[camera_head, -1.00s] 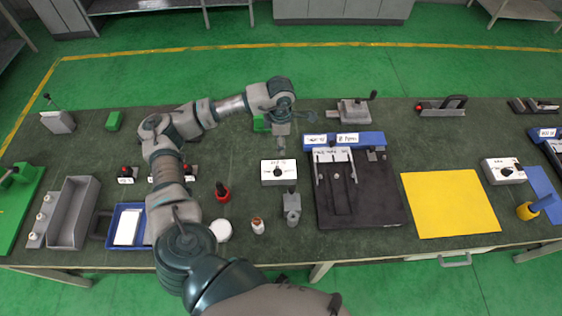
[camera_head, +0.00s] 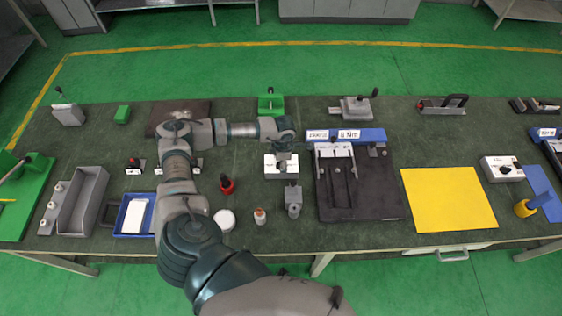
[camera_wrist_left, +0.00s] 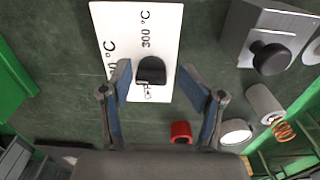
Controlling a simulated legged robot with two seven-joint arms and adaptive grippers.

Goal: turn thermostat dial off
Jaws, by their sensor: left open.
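The white thermostat box (camera_head: 273,172) sits on the dark green bench, below my left gripper (camera_head: 281,158). In the left wrist view the box (camera_wrist_left: 130,28) carries "300 °C" and another partly cut-off °C marking. Its black dial (camera_wrist_left: 150,70) shows between the fingertips of my left gripper (camera_wrist_left: 157,84). The blue-padded fingers stand apart on either side of the dial. I cannot tell whether they touch it. In the head view the gripper hides most of the dial. My right gripper is in neither view.
A grey block (camera_head: 293,200) with a black knob stands just in front of the box. A black fixture (camera_head: 360,200) lies to the right, with a yellow sheet (camera_head: 449,203) beyond.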

